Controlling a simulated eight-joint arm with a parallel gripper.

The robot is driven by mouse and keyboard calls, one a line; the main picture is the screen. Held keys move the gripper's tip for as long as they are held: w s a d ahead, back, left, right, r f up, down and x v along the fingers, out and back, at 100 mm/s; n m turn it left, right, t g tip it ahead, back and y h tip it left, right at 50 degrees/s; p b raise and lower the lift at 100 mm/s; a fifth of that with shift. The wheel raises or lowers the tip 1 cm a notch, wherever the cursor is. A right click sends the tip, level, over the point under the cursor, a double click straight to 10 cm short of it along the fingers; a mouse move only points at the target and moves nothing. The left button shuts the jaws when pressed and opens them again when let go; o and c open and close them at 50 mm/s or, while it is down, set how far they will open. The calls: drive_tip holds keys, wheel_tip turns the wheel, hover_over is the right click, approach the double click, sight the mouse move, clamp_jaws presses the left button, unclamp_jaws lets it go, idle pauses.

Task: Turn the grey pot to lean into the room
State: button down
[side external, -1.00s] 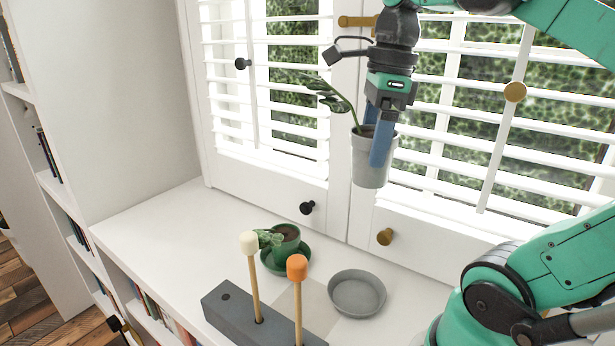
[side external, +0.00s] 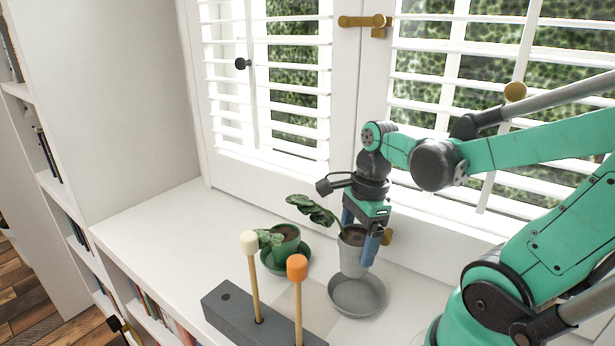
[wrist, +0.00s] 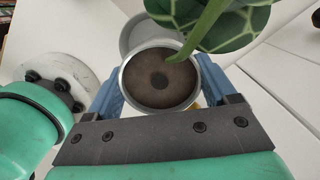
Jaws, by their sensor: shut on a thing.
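The grey pot (side external: 352,258) is upright, with dark soil and a plant whose leafy stem leans to the left in the side view. My gripper (side external: 361,236) is shut on it, one blue finger on each side. The pot is over the grey saucer (side external: 358,299); I cannot tell whether its base touches the saucer. In the wrist view, the soil of the pot (wrist: 159,80) faces the camera between the blue fingers (wrist: 168,88), and a large veined leaf (wrist: 235,22) extends to the upper right. Part of the grey saucer (wrist: 138,32) shows behind the pot.
A green pot (side external: 287,240) with a small plant stands on a green saucer (side external: 272,264) to the left. A dark grey block (side external: 238,310) holds two upright sticks with cream (side external: 249,243) and orange (side external: 297,267) tops in front. Shuttered windows (side external: 290,90) stand behind the white sill (side external: 170,240).

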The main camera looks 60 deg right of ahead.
sight(360, 268)
drive_tip(key=shift+s+a+f+n, duration=0.15)
drive_tip(key=shift+s+f, duration=0.15)
drive_tip(key=shift+f, duration=0.3)
drive_tip(key=shift+s+a+f+n, duration=0.15)
drive_tip(key=shift+s+f, duration=0.1)
drive_tip(key=shift+f, duration=1.8)
unclamp_jaws()
drive_tip(key=shift+r, duration=0.1)
